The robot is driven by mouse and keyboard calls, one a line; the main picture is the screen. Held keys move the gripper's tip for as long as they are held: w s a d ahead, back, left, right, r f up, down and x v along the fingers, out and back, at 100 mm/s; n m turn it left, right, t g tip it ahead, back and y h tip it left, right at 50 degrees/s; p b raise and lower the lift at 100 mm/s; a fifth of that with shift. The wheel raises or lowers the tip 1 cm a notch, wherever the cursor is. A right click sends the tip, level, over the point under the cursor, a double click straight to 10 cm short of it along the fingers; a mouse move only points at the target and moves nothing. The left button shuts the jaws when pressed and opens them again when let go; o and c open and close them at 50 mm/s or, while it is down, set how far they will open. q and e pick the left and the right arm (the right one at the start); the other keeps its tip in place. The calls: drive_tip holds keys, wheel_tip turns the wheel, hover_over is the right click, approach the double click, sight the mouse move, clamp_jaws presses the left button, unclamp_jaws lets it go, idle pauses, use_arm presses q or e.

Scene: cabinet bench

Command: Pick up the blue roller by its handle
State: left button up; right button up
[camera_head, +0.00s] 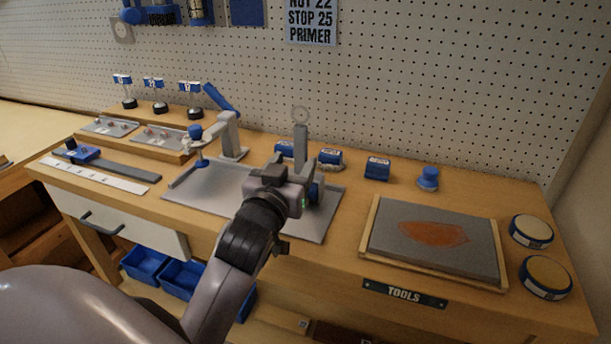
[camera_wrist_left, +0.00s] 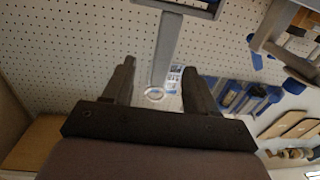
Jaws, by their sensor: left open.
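The roller's grey handle (camera_head: 301,148) stands upright just behind my left gripper in the head view, with a pale ring at its top. A blue part (camera_head: 317,190), seemingly the roller's drum, shows beside the gripper, low over the grey plate. My left gripper (camera_wrist_left: 159,70) is open. In the left wrist view the grey handle (camera_wrist_left: 167,45) runs between the two fingers, with gaps at the sides; contact is not visible. The roller frame is cut off at that view's top edge. My right gripper is not in view.
The grey plate (camera_head: 220,190) lies under the gripper. A jointed grey stand (camera_head: 229,135) rises to its left. Small blue blocks (camera_head: 377,169) and a blue-topped knob (camera_head: 428,177) stand behind right. A framed slab (camera_head: 400,249) and two round tins (camera_head: 545,277) are at right.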

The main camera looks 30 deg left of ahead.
sight(299, 151)
use_arm(q)
drive_tip(key=shift+a+x, duration=0.2)
drive_tip(key=shift+x, duration=3)
clamp_jaws()
